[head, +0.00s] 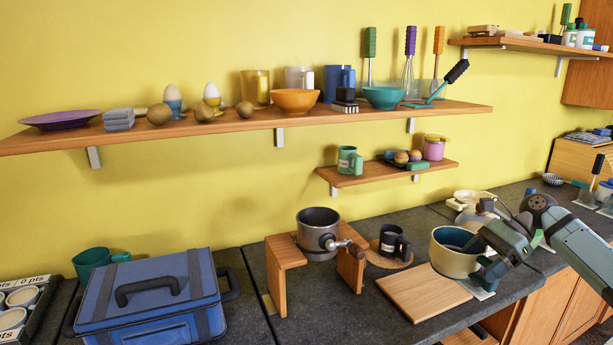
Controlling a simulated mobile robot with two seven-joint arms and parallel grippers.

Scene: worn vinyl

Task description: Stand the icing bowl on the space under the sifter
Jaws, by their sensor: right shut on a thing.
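The icing bowl, which I take to be the cream bowl with a dark blue inside (452,262), is upright at the right of the counter. My right gripper (484,262) is shut on its right side. I cannot tell whether the bowl touches the counter. The sifter (318,222) is a grey metal drum with a side crank, held in a wooden stand (287,252) left of the bowl. The space under the sifter, between the stand's two legs, shows bare dark counter (314,287). My left gripper is out of view.
A wooden board (422,292) lies between the stand and the bowl. A dark mug (390,241) stands on a round wooden mat behind it. A blue toolbox (150,300) is left of the stand. A small shelf (385,173) hangs above the mug.

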